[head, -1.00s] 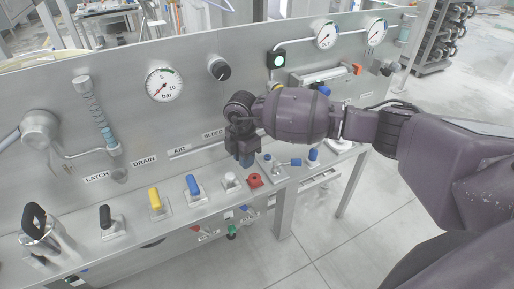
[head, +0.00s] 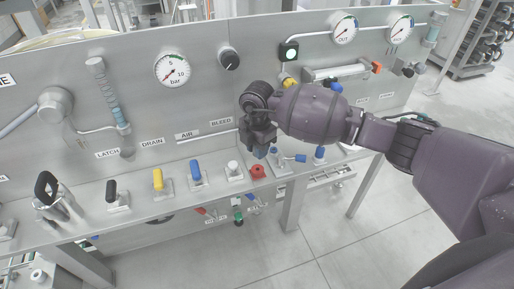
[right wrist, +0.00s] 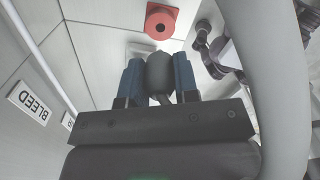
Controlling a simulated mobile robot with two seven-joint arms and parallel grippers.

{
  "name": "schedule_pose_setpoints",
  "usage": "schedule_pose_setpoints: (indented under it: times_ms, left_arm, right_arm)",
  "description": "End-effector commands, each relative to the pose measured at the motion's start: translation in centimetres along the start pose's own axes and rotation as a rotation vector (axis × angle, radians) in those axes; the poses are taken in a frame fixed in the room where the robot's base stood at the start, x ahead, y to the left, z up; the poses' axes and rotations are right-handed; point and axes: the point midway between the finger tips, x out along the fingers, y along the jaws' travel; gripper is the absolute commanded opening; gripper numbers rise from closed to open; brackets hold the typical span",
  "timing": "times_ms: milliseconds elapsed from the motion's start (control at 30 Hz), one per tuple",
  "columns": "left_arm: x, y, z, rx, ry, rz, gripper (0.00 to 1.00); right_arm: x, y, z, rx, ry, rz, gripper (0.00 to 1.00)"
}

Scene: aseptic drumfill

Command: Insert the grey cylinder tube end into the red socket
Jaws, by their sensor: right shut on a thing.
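The red socket (head: 257,172) sits on the sloped front ledge of the steel panel, just below my right gripper (head: 260,150). In the right wrist view the red socket (right wrist: 161,22) shows its dark round hole, beyond the fingertips. My right gripper (right wrist: 158,75) has blue finger pads shut on the dark grey cylinder tube end (right wrist: 160,72). The cylinder points towards the socket and appears apart from it. In the head view the held cylinder is mostly hidden by the gripper. My left gripper is not in view.
A thick grey curved shape (right wrist: 280,70) crosses the right of the wrist view.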

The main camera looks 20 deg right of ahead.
Motion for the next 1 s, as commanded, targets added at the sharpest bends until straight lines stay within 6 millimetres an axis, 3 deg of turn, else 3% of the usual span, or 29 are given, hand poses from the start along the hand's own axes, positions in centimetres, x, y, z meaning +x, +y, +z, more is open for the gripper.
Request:
schedule_pose_setpoints:
  times_ms: [267,800,1000]
  left_arm:
    - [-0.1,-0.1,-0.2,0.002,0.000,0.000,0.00]
    - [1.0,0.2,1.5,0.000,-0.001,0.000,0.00]
    - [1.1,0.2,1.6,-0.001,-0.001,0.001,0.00]
  right_arm:
    - [0.0,0.0,0.0,0.003,-0.001,-0.001,0.00]
    - [3.9,0.0,0.0,0.003,0.001,-0.001,0.00]
    - [4.3,0.0,0.0,0.003,0.000,-0.001,0.00]
